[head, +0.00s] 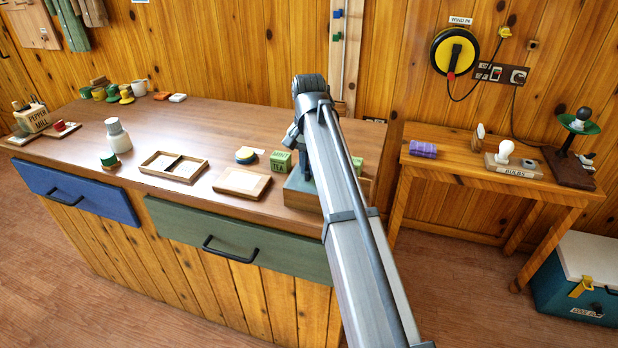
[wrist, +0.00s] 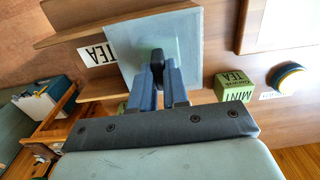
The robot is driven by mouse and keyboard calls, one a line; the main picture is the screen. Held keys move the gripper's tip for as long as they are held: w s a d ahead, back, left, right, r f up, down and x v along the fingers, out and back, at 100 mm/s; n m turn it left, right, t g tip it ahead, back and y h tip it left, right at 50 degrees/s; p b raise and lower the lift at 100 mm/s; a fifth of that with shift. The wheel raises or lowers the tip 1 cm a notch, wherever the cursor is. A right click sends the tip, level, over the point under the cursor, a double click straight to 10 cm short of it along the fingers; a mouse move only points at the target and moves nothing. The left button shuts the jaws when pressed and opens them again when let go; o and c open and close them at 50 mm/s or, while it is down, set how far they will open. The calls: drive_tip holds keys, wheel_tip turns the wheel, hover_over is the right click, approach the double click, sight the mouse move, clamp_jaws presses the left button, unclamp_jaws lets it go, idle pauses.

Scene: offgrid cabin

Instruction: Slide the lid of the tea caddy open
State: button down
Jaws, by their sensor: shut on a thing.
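The tea caddy's pale blue-grey square lid (wrist: 186,38) fills the upper middle of the wrist view. A dark knob (wrist: 157,58) stands on it. My gripper (wrist: 165,75) is shut on this knob, and its fingers partly hide it. In the head view the lid (head: 299,184) shows at the counter's front right, beside my arm, which hides much of the caddy. A white TEA label (wrist: 98,54) shows beside the lid. How far the lid is open cannot be told.
A green mint tea tin (head: 281,161), a round blue-yellow tin (head: 245,155), a wooden board (head: 242,183) and a divided tray (head: 174,167) lie to the left. Another green tin (head: 357,164) is behind my arm. The side table (head: 450,168) stands to the right across a gap.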

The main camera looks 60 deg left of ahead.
drive_tip(key=shift+w+d, duration=0.1)
idle(0.3)
drive_tip(key=shift+w+d, duration=1.45)
idle(0.5)
drive_tip(key=shift+w+d, duration=0.55)
drive_tip(key=shift+w, duration=0.05)
drive_tip(key=shift+d, duration=0.1)
drive_tip(key=shift+w+d, duration=0.6)
drive_tip(key=shift+w, duration=0.1)
idle(0.4)
